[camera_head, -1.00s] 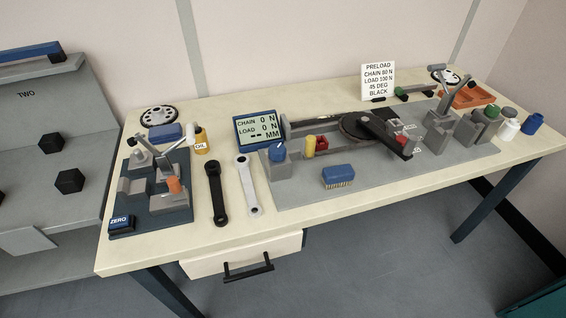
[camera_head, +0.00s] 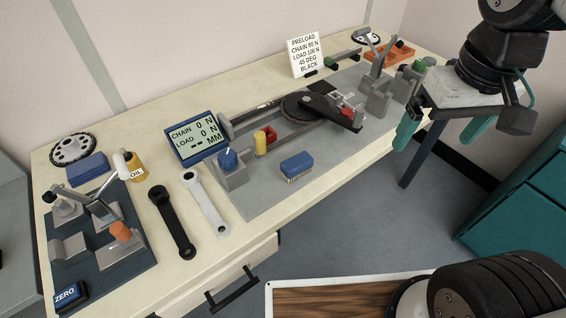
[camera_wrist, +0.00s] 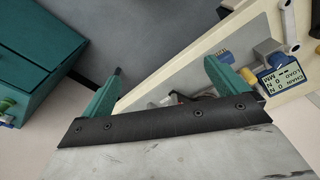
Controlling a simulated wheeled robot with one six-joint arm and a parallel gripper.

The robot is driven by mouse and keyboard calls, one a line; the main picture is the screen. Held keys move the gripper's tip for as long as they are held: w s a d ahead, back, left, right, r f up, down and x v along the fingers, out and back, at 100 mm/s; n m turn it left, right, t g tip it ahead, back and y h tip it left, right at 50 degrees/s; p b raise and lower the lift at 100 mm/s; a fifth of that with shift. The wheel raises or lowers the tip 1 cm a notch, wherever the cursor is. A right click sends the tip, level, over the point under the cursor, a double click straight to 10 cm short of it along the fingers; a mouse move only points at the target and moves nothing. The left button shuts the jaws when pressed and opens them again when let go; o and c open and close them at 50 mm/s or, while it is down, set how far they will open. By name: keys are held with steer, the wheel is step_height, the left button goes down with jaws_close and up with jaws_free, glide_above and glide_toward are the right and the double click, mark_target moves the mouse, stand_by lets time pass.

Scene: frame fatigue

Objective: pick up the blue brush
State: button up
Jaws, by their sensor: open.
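The blue brush (camera_head: 297,165) lies on the grey base plate (camera_head: 262,196) near the front of the bench, its pale bristles facing the front edge. It also shows small in the wrist view (camera_wrist: 226,57), just beyond the right-hand finger. My gripper (camera_head: 437,140) is at the right in the head view, with its teal fingers spread wide and nothing between them. It is well to the right of the brush and apart from it.
A yellow cylinder (camera_head: 261,143) and a blue-topped block (camera_head: 231,169) stand left of the brush. A teal cabinet (camera_head: 525,215) stands at right.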

steer(key=w+a+f+n, duration=0.3)
steer(key=w+a+f, duration=0.2)
steer(key=w+a, duration=0.35)
steer(key=n+g, duration=0.1)
steer(key=n, duration=0.1)
glide_above(297, 160)
step_height(297, 160, down, 11)
steer(key=shift+s+a+r, duration=0.1)
steer(key=shift+a+r, duration=0.05)
steer(key=shift+r, duration=0.05)
step_height(297, 160, down, 8)
steer(key=shift+r, duration=0.1)
steer(key=shift+c, duration=0.4)
steer(key=c, duration=1)
